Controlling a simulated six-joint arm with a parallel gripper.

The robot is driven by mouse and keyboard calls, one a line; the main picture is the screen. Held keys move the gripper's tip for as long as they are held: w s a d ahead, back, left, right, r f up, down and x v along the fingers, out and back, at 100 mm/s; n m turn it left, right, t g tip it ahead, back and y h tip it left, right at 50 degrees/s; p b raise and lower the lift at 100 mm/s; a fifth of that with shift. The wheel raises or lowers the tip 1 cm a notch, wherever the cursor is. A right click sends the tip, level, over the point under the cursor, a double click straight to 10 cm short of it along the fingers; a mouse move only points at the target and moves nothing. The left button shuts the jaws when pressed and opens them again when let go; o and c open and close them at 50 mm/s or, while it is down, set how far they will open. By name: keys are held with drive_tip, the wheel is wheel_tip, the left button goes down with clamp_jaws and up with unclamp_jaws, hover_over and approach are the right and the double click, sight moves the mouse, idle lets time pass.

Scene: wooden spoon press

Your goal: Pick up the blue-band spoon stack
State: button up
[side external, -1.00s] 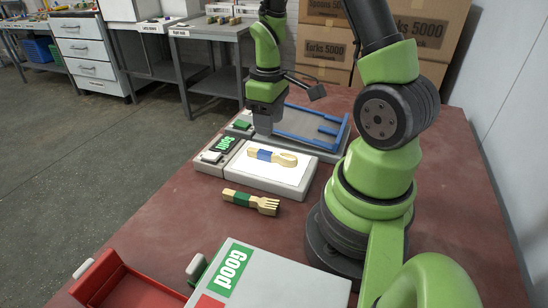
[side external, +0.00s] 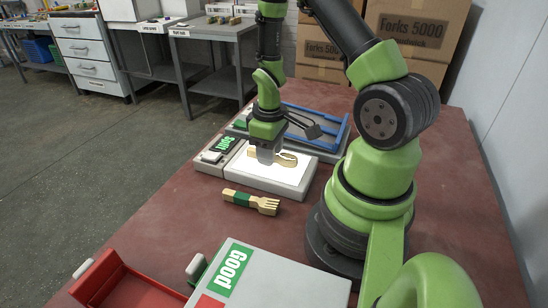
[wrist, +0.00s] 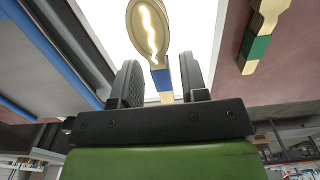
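The blue-band spoon stack (side external: 286,159) lies on the bright white top of the low box (side external: 290,190), its bowl end to the right. In the wrist view its blue band (wrist: 161,77) sits between the two black fingers of my gripper (wrist: 160,72), with the bowl pointing away. Gaps show on both sides of the band, so my gripper is open around it and not touching. In the side view my gripper (side external: 266,156) is low over the handle and hides the band.
A green-band fork stack (side external: 250,201) lies on the red table (side external: 330,211) in front of the white-topped box. A blue-edged tray (side external: 338,140) stands behind it. A grey box with a "Good" label (side external: 232,270) and a red bin (side external: 128,285) are in front.

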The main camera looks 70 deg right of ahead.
clamp_jaws()
drive_tip(key=shift+r, duration=0.1)
wheel_tip(320, 180, up, 10)
idle(0.5)
